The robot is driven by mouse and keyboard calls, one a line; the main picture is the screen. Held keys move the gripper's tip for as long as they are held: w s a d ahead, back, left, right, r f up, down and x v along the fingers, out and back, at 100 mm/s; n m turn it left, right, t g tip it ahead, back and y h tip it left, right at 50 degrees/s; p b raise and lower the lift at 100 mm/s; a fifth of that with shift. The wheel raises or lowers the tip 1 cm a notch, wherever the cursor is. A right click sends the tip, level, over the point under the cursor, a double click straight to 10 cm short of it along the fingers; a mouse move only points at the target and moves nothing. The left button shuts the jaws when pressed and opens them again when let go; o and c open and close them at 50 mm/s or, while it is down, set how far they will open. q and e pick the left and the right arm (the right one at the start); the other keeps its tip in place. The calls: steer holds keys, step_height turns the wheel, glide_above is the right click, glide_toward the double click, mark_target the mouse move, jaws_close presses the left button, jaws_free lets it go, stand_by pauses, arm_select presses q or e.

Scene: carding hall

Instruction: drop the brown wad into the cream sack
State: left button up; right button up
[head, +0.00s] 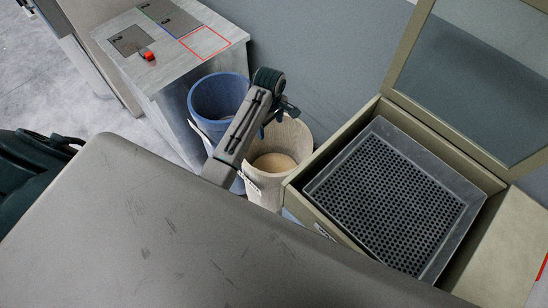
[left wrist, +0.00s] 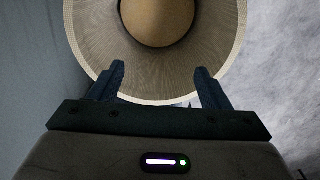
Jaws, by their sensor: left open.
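The cream sack (head: 296,142) stands upright and open-topped beside the box with the perforated tray. My left gripper (head: 277,118) is over its mouth, and the arm crosses in front of its left side. In the left wrist view the open, empty fingers (left wrist: 159,70) point across the near rim of the sack (left wrist: 90,45). A round tan surface (left wrist: 158,18) shows deep inside the sack; I cannot tell whether it is its floor or its contents. I see no separate brown wad in either view. My right gripper is not in view.
A blue bin (head: 207,97) stands just left of the sack. A grey cabinet (head: 125,65) with marked squares and a small red object (head: 148,55) is at upper left. The perforated tray (head: 385,200) sits in an olive box with a raised glazed lid (head: 480,70) on the right.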

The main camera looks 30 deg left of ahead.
arm_select(q)
step_height(320, 180, up, 8)
steer(key=shift+p, duration=0.3)
steer(key=shift+f, duration=0.1)
